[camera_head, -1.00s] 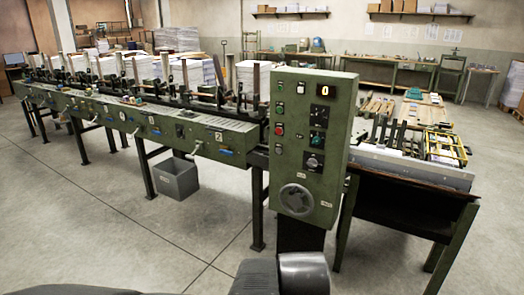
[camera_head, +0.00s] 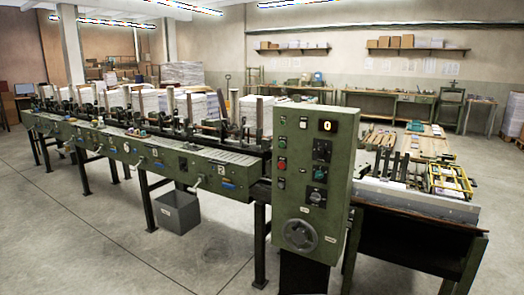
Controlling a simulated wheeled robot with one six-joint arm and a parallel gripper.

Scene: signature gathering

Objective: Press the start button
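A green control panel (camera_head: 334,176) stands upright at the near end of a long green gathering machine (camera_head: 212,170). On its left column are small buttons: a green button (camera_head: 282,142), and a red button (camera_head: 282,164) below it. A white button or lamp (camera_head: 303,122) sits near the top, beside a lit display (camera_head: 327,126) that reads 0. The button labels are too small to read. My gripper is not in view.
A grey bin (camera_head: 177,212) stands on the floor under the machine. A delivery table (camera_head: 420,205) with a yellow frame (camera_head: 450,182) adjoins the panel on the right. The floor in front is clear. Workbenches line the back wall.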

